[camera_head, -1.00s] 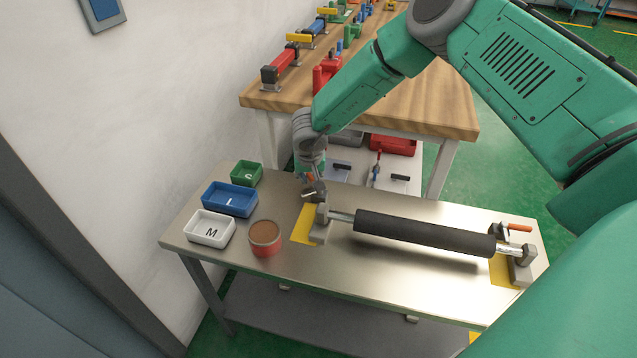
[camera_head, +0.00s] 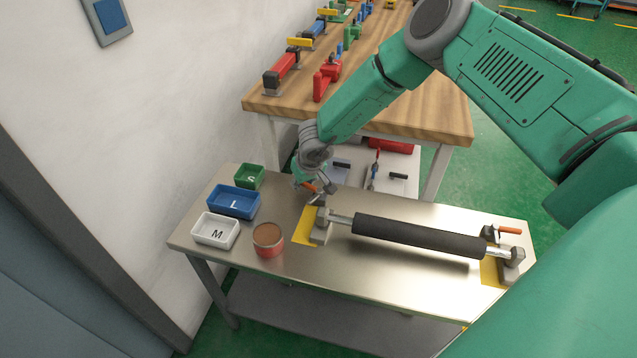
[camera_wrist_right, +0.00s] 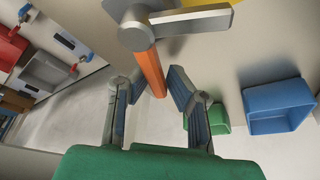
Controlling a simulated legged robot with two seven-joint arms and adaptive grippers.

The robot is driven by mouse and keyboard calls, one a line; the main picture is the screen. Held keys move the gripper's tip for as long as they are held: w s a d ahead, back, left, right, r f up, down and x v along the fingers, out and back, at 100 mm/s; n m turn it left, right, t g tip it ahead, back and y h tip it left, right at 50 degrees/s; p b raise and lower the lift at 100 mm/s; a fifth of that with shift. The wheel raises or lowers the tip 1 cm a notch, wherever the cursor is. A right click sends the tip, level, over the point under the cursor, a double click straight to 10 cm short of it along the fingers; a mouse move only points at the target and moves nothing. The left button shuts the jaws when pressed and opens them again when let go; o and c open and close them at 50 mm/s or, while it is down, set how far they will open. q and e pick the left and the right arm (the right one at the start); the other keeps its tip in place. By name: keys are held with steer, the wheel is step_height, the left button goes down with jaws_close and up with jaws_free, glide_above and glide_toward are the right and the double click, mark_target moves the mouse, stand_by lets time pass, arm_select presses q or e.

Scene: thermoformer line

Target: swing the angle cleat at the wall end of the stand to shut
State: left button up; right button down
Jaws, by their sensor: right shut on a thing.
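The stand holds a black roller (camera_head: 415,236) on a metal shaft between two grey end blocks. The angle cleat (camera_head: 329,187) at the wall end (camera_head: 320,226) is a grey metal piece with an orange handle (camera_head: 308,187). In the right wrist view the cleat's round hub and bar (camera_wrist_right: 190,19) show at the top, with the orange handle (camera_wrist_right: 151,68) running down between the fingers. My right gripper (camera_head: 313,184), also in the wrist view (camera_wrist_right: 158,83), is shut on this handle. The far-end cleat (camera_head: 491,233) has its orange handle pointing right. My left gripper is not in view.
A white bin (camera_head: 216,231), a blue bin (camera_head: 233,202), a green bin (camera_head: 249,177) and a red-brown can (camera_head: 268,240) stand left of the stand. The wall (camera_head: 110,130) is close on the left. A wooden bench (camera_head: 430,110) with clamps stands behind.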

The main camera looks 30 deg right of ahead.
steer(key=shift+s+a+n+p, duration=0.15)
steer(key=shift+a+n+p, duration=0.2)
steer(key=shift+n, duration=0.35)
steer(key=shift+y, duration=0.3)
steer(key=shift+s+a+r+n+p, duration=0.1)
steer(key=shift+s+a+n+p, duration=0.15)
steer(key=shift+n+p, duration=0.4)
steer(key=shift+a+n+y+b, duration=0.15)
steer(key=shift+n+y+b, duration=0.2)
steer(key=shift+n, duration=0.2)
steer(key=c, duration=1.4)
jaws_free()
steer(key=shift+c, duration=0.2)
steer(key=shift+s, duration=0.1)
